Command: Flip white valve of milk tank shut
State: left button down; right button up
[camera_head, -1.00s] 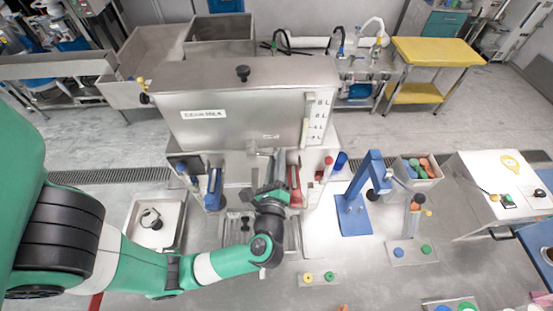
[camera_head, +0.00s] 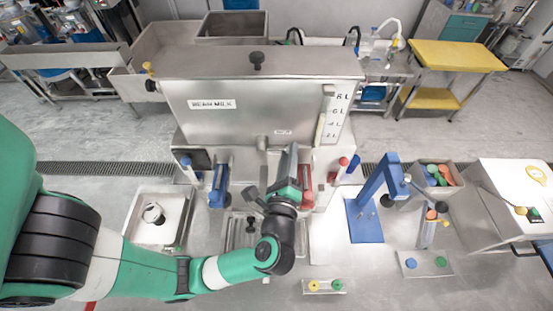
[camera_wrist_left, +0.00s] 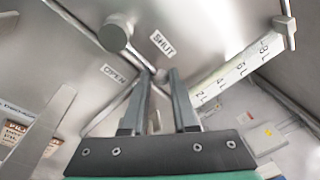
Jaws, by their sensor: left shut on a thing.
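The milk tank (camera_head: 265,72) is a large steel box with a "BEAN MILK" label and a litre scale at its right. Its valve (camera_head: 262,142) shows small and grey at the lower front in the head view. In the left wrist view the valve's round hub (camera_wrist_left: 116,33) sits upper left, with a lever slanting down right from it to my fingertips. The OPEN label (camera_wrist_left: 113,73) is left of the lever and the SHUT label (camera_wrist_left: 162,43) is right of it. My left gripper (camera_head: 291,150), also in the wrist view (camera_wrist_left: 161,77), is shut on the lever's end. My right gripper is not in view.
A blue lever press (camera_head: 366,205) and a bin of coloured pieces (camera_head: 438,176) stand to the right. Blue (camera_head: 219,186) and red (camera_head: 305,185) handles flank my gripper below the tank. A steel tray (camera_head: 158,218) lies at left.

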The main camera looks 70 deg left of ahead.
pick_arm(q)
jog(key=shift+r+n, duration=0.3)
jog(key=shift+n, duration=0.1)
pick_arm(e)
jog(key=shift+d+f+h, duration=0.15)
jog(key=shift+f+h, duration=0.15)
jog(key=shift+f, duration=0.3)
pick_arm(q)
jog(key=c, duration=0.7)
grip_release()
jog(key=shift+f, duration=0.1)
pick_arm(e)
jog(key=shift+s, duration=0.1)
pick_arm(q)
jog(key=b+v, duration=0.3)
jog(key=v, duration=0.8)
jog(key=shift+s+d, duration=0.2)
jog(key=shift+d, duration=0.1)
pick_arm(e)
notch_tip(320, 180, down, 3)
